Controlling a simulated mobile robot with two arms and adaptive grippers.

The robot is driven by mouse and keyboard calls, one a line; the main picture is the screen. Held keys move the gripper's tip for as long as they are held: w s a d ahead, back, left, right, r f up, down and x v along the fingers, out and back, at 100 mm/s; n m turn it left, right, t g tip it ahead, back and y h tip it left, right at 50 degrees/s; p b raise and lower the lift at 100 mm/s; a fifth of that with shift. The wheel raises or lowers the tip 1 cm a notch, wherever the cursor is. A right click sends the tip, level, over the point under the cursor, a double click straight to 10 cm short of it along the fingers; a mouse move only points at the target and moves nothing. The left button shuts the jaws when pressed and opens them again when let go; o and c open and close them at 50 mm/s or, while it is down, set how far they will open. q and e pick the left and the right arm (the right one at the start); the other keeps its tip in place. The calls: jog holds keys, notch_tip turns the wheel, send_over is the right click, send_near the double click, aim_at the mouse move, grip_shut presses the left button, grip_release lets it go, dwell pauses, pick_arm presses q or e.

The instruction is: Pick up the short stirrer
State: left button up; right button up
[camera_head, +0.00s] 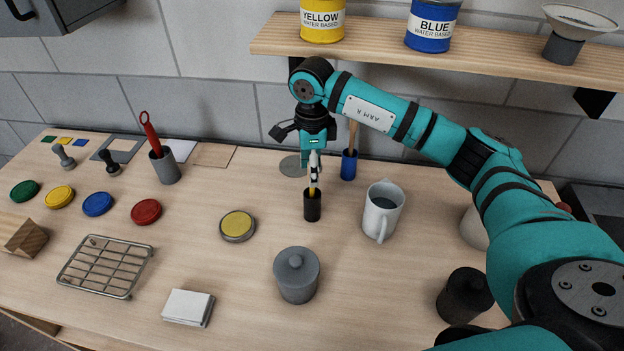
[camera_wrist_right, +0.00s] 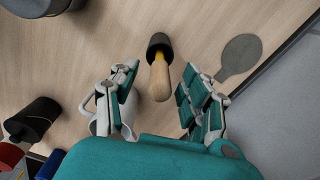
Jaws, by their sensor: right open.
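A short stirrer with a pale wooden handle and a yellow lower part stands in a small black cup (camera_head: 312,207). In the right wrist view, its handle (camera_wrist_right: 160,80) points up towards my palm, and the black cup (camera_wrist_right: 159,45) is behind it. My right gripper (camera_head: 314,165) is directly above the cup. In the wrist view its open fingers (camera_wrist_right: 160,78) are on either side of the handle, with a visible gap on both sides. The fingers partly hide the stirrer in the head view. My left gripper is not in view.
A white mug (camera_head: 383,211) stands close to the right of the black cup. A blue cup (camera_head: 349,167) with another wooden-handled stick stands behind. A yellow-topped tin (camera_head: 237,225) and a grey lidded jar (camera_head: 296,276) are at the left and front. A shelf (camera_head: 400,58) runs above.

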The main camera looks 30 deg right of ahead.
aim_at(312, 191)
jog(key=shift+f+p, duration=0.3)
jog(key=shift+f, duration=1.1)
grip_shut()
